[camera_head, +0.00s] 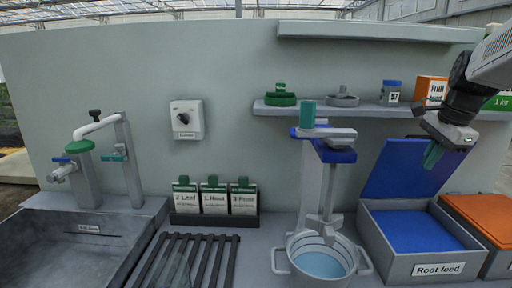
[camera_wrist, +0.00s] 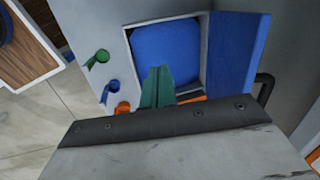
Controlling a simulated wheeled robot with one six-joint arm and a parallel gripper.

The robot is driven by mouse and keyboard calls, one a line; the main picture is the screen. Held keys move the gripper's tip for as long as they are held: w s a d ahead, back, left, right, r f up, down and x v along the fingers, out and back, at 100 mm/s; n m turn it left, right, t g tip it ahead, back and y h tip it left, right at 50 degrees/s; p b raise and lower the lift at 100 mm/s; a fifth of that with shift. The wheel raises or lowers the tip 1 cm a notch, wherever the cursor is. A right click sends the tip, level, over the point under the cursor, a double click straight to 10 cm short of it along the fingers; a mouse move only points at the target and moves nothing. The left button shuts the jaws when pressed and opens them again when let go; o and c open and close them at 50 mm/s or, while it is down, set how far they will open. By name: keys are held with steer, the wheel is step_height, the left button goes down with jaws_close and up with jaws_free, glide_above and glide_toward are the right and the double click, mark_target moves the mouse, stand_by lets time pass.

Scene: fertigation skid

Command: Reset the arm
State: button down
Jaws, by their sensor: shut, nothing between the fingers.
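My gripper (camera_head: 432,155) hangs at the right, in front of the wall and below the shelf. Its teal fingers are closed together with nothing between them. It is above the grey box labelled "Root feed" (camera_head: 438,269), close in the picture to that box's raised blue lid (camera_head: 400,170). In the wrist view the shut fingers (camera_wrist: 157,85) show in front of the box's blue inside (camera_wrist: 167,50), with the blue lid (camera_wrist: 238,55) to the right. I cannot tell the exact gap between fingers and lid.
A shelf (camera_head: 300,109) holds green and grey lids, a jar (camera_head: 390,93) and a "Fruit" box (camera_head: 430,89). Below are a mixer stand over a pot (camera_head: 320,262), several labelled cartons (camera_head: 214,201), a slatted rack (camera_head: 190,255) and a sink (camera_head: 60,240). An orange-lidded box (camera_head: 485,217) stands right.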

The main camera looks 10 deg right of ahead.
steer(key=s+a+f+n, duration=0.4)
steer(key=s+a+n, duration=0.5)
steer(key=a, duration=0.3)
steer(key=s+a+f+n+g, duration=0.1)
steer(key=s+a+f+n, duration=0.3)
steer(key=s+a+n, duration=0.6)
steer(key=shift+s+a+f+g, duration=0.15)
steer(key=shift+s+a+g, duration=0.15)
steer(key=shift+s+a, duration=0.65)
steer(key=shift+w+a, duration=0.2)
